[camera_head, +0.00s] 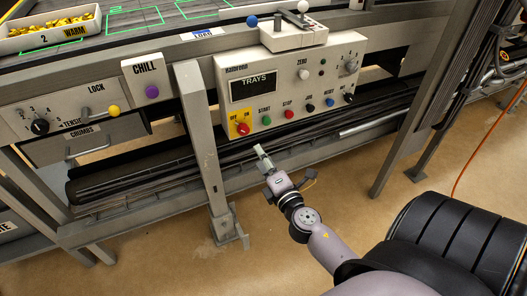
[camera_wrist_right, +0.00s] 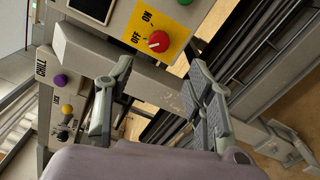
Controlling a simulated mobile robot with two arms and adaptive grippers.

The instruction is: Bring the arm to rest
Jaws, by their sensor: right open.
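My right arm comes in from the lower right in the head view. Its gripper (camera_head: 261,154) is in front of the machine, a little below and right of the red knob (camera_head: 242,129) on its yellow OFF/ON plate. In the right wrist view the gripper (camera_wrist_right: 162,72) has its two fingers well apart with nothing between them. The red knob (camera_wrist_right: 158,41) shows beyond the fingertips, apart from them. My left gripper is not in view.
The TRAYS control panel (camera_head: 310,75) carries several buttons and knobs. A tray of yellow pieces (camera_head: 45,42) sits above. The brown floor (camera_head: 150,262) is clear in front.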

